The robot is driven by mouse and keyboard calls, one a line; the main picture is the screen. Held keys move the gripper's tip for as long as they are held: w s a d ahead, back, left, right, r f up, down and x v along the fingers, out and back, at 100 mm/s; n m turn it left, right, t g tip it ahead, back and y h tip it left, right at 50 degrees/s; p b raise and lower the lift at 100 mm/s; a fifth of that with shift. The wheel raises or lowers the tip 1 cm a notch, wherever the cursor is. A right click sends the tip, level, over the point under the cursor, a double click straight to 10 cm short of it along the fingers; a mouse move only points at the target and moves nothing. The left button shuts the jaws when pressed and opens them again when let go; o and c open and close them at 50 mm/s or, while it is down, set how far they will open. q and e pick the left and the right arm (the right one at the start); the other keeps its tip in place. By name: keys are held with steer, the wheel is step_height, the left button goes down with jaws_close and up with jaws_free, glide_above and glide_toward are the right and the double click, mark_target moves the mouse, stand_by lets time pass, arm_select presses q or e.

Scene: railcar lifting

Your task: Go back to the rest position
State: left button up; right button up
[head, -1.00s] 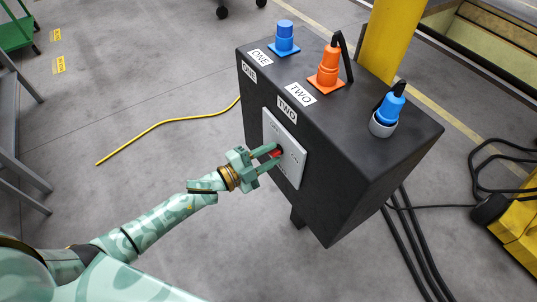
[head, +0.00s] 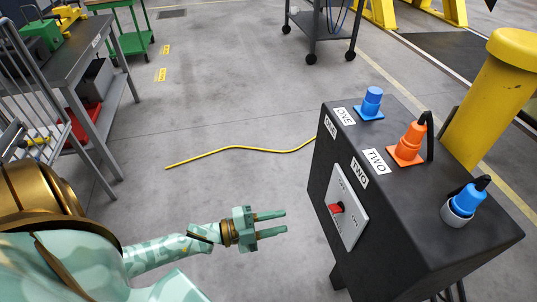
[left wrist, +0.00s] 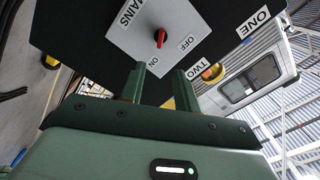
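My left gripper (head: 272,224) is in the middle of the head view, to the left of the black control box (head: 400,215). Its two fingers are apart with nothing between them. The red switch knob (head: 335,208) sits on a light grey plate (head: 352,220) on the box's side, clear of the fingers. In the left wrist view the red knob (left wrist: 160,38) stands beyond the fingertips, with the labels MAINS, ON and OFF around it. My right gripper is in neither view.
The box's top carries a blue plug (head: 371,103), an orange plug (head: 408,143) and another blue plug (head: 464,200). A yellow post (head: 490,95) stands behind it. A yellow cable (head: 240,148) lies on the floor. A workbench (head: 85,50) is at left.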

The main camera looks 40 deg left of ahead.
arm_select(q)
steer(key=shift+v, duration=0.8)
steer(key=a+f+n+g+y, duration=0.1)
steer(key=a+f+n+y, duration=0.45)
steer(key=f, duration=0.35)
steer(key=s+a+f+n+g+y+p, duration=0.1)
steer(key=s+a+f+n+g+y, duration=0.2)
steer(key=s+f, duration=0.5)
steer(key=s+a+f+n+g+y, duration=0.3)
steer(key=s+f+n, duration=0.1)
steer(key=s+f, duration=0.45)
steer(key=s+d+f+n+g, duration=0.1)
steer(key=s+d+f+g, duration=0.1)
steer(key=s, duration=0.6)
steer(key=s+d+f+n+g+p, duration=0.1)
steer(key=s+d+f+g, duration=0.1)
steer(key=s+d, duration=0.3)
steer(key=s+d+f+n+g, duration=0.1)
steer(key=s+d+f+g, duration=0.1)
steer(key=s, duration=0.9)
steer(key=shift+d+f+n+g+p, duration=0.2)
steer(key=shift+d+n+g+p, duration=0.3)
steer(key=shift+d, duration=0.65)
